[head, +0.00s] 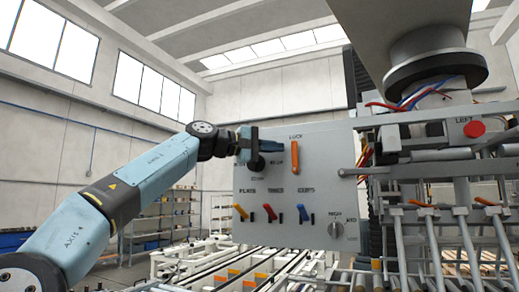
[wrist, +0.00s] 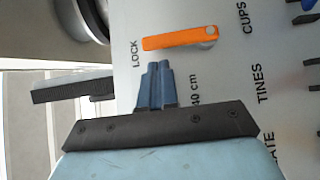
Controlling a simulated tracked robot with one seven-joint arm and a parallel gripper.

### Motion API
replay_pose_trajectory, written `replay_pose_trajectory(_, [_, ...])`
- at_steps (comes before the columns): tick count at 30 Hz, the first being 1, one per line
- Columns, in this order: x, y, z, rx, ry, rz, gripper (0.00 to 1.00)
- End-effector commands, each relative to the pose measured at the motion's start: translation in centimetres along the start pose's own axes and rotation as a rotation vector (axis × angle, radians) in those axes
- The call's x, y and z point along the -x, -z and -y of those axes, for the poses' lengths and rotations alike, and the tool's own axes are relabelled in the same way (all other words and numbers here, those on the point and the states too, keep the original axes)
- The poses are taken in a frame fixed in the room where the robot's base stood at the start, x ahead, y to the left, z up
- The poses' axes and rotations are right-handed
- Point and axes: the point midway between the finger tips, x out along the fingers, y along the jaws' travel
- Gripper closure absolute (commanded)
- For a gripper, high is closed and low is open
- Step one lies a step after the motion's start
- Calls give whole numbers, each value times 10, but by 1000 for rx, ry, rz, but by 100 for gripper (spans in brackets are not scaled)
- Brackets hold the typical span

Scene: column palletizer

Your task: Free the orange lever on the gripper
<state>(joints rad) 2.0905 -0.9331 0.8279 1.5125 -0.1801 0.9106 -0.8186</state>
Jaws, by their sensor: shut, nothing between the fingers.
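The orange lever (head: 295,157) is on the grey control panel (head: 320,185) under the LOCK label and stands upright in the head view. In the wrist view the orange lever (wrist: 180,39) lies across the upper middle, with LOCK by its left end and a grey pivot at its right end. My gripper (head: 280,146) is in front of the panel, just left of the lever. In the wrist view the blue fingers of my gripper (wrist: 158,65) are together and empty, their tips just below the lever in the picture. A small gap shows there; depth is hard to judge.
Below on the panel are a yellow-orange toggle (head: 240,212), a red toggle (head: 269,212), a blue toggle (head: 303,213) and a grey knob (head: 336,229). A red button (head: 474,129) marked LEFT is on the frame at right. Conveyor rails lie below the panel.

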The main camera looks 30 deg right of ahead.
Motion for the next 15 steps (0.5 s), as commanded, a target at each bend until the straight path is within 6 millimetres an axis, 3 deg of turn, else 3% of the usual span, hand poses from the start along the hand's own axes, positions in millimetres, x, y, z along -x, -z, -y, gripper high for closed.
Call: replay_pose_trajectory(15, [-11, -10, 0, 1, 0, 1, 100])
